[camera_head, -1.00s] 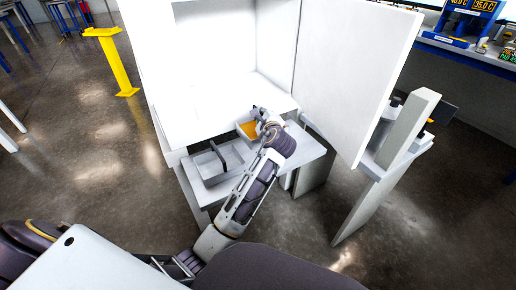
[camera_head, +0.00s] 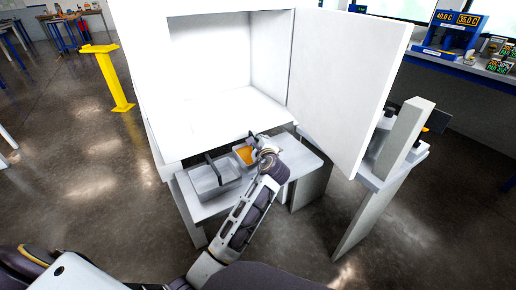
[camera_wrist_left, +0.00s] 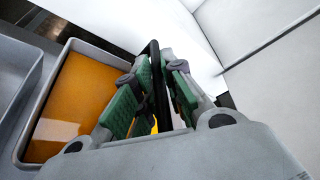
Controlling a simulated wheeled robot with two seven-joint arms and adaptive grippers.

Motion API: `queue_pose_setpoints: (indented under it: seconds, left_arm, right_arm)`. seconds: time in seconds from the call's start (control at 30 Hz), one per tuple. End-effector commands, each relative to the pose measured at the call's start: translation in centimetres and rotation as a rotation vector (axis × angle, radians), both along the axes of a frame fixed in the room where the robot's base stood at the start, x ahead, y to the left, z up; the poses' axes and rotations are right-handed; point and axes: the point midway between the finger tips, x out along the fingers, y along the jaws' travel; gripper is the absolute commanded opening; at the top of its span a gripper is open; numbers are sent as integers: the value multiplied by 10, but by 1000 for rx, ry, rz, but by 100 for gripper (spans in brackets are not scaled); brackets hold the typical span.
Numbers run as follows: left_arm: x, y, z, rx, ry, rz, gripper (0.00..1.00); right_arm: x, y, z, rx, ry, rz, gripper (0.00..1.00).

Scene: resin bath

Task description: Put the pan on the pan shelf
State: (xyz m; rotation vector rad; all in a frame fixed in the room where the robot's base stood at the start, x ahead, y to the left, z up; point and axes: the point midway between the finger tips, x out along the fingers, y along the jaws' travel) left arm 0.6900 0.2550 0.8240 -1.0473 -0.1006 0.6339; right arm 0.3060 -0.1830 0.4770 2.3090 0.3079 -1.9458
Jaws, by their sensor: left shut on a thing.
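A grey pan with orange liquid in it (camera_head: 241,158) is at the front of the white cabinet, beside an empty grey pan. It fills the left of the left wrist view (camera_wrist_left: 20,146). My left gripper (camera_head: 259,143) is shut on its dark handle, which stands between the green finger pads in the left wrist view (camera_wrist_left: 157,85). A low white shelf (camera_head: 222,207) lies below both pans. I cannot tell whether the held pan touches it. The fingers and wrist hide part of the pan. My right gripper is not in view.
The empty grey pan (camera_head: 215,183) with a dark handle is close on the left. The white cabinet (camera_head: 215,115) stands open above, its door (camera_head: 345,85) swung to the right. A grey stand (camera_head: 370,200) is at the right. Bare shelf shows at the right.

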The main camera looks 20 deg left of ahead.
Motion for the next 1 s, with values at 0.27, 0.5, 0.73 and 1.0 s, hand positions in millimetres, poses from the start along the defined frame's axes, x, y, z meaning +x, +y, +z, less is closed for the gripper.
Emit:
queue_pose_setpoints:
  seconds: [0.27, 0.5, 0.73, 1.0]
  left_arm:
    - [0, 0, -26, 1, 2, 0, 0]
    - [0, 0, -37, 1, 0, -1, 0]
    - [0, 0, -37, 1, 0, -1, 0]
    - [0, 0, -40, 0, 2, -1, 28]
  right_arm:
    - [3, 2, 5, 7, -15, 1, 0]
    - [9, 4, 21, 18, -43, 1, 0]
    - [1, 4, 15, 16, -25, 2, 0]
    - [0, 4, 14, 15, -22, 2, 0]
